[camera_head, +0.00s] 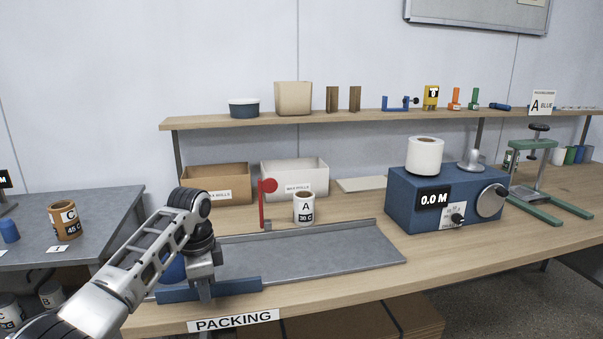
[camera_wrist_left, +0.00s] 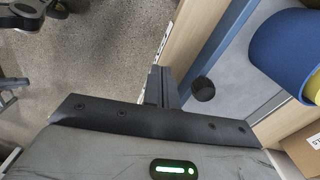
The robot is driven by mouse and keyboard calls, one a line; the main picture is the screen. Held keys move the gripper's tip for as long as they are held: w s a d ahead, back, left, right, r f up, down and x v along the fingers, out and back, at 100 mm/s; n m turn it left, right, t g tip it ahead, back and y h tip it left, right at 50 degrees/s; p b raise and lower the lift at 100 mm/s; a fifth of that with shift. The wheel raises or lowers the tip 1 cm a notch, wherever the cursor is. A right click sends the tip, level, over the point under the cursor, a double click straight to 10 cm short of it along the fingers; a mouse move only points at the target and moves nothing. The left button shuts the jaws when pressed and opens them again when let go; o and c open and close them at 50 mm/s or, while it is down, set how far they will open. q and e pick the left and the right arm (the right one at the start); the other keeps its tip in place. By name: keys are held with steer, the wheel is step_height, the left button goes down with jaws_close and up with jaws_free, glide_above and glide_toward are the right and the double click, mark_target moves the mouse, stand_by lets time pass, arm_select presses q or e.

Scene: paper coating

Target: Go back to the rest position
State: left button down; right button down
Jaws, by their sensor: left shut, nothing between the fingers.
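My left gripper (camera_head: 204,292) hangs fingers down at the front left of the workbench (camera_head: 330,285), by the blue front bar (camera_head: 240,286) of the grey metal tray (camera_head: 320,254). Its fingers are shut and empty; they also show in the left wrist view (camera_wrist_left: 160,87), over the bench's front edge with the floor to the left. A blue rounded object (camera_head: 173,269) stands partly hidden behind the gripper; a large blue body (camera_wrist_left: 283,45) shows at the right of the wrist view. My right gripper is not in view.
On the bench are a red flag post (camera_head: 267,205), a white can marked A (camera_head: 304,208), a brown box (camera_head: 215,184), a white box (camera_head: 300,177) and a blue machine (camera_head: 440,200) with a white roll (camera_head: 425,156). A shelf (camera_head: 360,115) runs above. Open floor (camera_wrist_left: 95,60) lies before the bench.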

arm_select(q)
steer(key=s+d+f+n+t+h, duration=0.1)
steer(key=s+d+f+n, duration=0.15)
steer(key=s+f, duration=0.55)
steer(key=s+d+f+n, duration=0.2)
steer(key=s+d+f, duration=0.1)
steer(key=s+f, duration=0.5)
steer(key=s+a+r+n+t, duration=0.1)
steer(key=s+a+r+n, duration=0.1)
steer(key=s, duration=0.5)
steer(key=s+a+r+n+t, duration=0.1)
steer(key=s+a+r+n, duration=0.15)
steer(key=s, duration=0.35)
steer(key=s+a+r+n, duration=0.1)
steer(key=s+a+n, duration=0.15)
steer(key=s, duration=0.45)
steer(key=w+d+f+t+h, duration=0.2)
steer(key=w+d+f+t, duration=0.4)
steer(key=f+t, duration=0.1)
steer(key=shift+d+f, duration=0.2)
steer(key=shift+f, duration=0.05)
steer(key=shift+w+m, duration=0.1)
steer(key=shift+m, duration=0.15)
